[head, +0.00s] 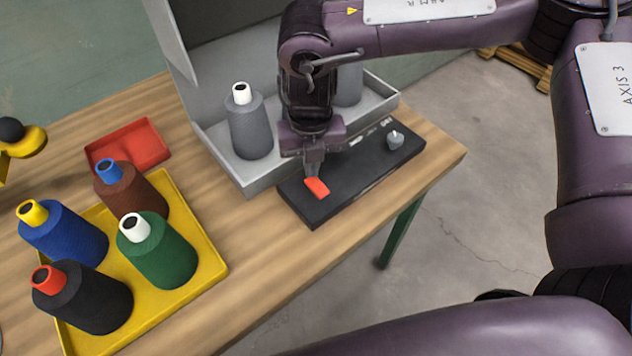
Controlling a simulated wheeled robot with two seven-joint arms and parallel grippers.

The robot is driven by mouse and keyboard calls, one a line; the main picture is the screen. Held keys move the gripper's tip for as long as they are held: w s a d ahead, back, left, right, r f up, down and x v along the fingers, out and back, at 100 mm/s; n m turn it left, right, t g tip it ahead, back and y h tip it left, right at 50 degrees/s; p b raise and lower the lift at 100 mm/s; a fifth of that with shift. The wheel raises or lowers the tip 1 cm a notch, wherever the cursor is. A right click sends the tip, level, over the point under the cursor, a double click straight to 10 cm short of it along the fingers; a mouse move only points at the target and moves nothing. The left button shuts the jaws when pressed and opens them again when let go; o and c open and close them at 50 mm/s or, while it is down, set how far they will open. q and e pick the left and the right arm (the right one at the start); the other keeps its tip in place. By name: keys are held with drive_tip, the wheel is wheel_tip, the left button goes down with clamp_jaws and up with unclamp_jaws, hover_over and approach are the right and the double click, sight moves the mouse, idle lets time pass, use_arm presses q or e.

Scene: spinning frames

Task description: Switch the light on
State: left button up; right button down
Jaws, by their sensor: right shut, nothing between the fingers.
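A black panel (345,185) lies on the wooden table near its right end. On it are a red switch (317,188) and a small grey knob (394,140). My right gripper (312,170) points down with its fingers shut and empty. Its fingertips are right at the far edge of the red switch; I cannot tell whether they touch it. The gripper and wrist hide part of the panel's far side. No lit lamp can be made out. My left gripper is not in view.
A grey open box (245,183) behind the panel holds grey bottle-shaped cones (250,128). A yellow tray (213,272) with several coloured cones stands at the left, a red tray (148,139) behind it. A yellow-and-black object (22,140) shows at the left edge. The table's front middle is clear.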

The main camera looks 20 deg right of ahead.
drive_tip(key=shift+f+b, duration=0.6)
drive_tip(key=shift+f, duration=0.45)
idle(0.4)
wheel_tip(320, 180, up, 7)
drive_tip(key=p, duration=0.6)
idle(0.6)
